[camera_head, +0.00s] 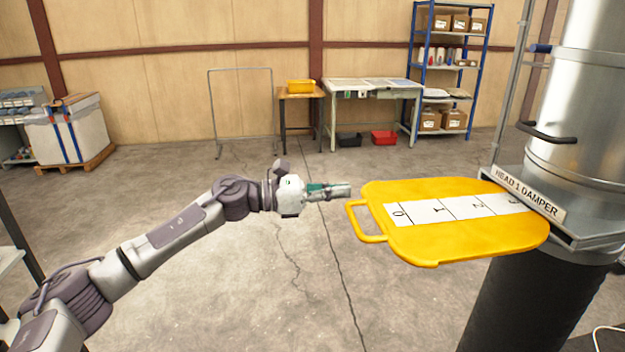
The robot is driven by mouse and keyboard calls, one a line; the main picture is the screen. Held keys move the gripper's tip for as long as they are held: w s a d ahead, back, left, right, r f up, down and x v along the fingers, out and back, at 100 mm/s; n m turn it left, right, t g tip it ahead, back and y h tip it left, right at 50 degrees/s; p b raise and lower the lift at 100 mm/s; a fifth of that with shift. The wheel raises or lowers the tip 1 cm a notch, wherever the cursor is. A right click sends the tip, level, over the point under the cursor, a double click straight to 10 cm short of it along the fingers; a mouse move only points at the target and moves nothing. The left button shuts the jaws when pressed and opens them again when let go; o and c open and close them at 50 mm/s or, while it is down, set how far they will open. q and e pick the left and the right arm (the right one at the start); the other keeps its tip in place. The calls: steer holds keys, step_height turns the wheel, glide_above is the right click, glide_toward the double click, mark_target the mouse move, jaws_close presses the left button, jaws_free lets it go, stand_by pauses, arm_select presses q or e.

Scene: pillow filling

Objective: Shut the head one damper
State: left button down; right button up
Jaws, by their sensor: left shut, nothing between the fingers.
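The head 1 damper is a yellow slide plate (445,248) with a looped handle (368,222) at its left end. It sticks far out to the left from its housing on the metal column, and its white strip (455,209) shows marks with 0 near the handle. A label (528,191) on the housing reads "HEAD 1 DAMPER". My left gripper (345,190) is shut and empty, pointing right, just beyond and above the handle in the picture; I cannot tell the exact gap. My right gripper is not in view.
A shiny metal cylinder (580,100) with a dark handle (547,132) stands above the housing, and a black cylinder (525,300) is below. Benches (370,88), a blue shelf rack (447,60) and a wire frame stand by the far wall. The floor between is clear.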

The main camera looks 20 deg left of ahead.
arm_select(q)
steer(key=shift+x, duration=1)
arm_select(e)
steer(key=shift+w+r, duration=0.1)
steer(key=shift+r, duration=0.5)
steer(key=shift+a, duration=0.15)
arm_select(q)
steer(key=shift+w, duration=0.1)
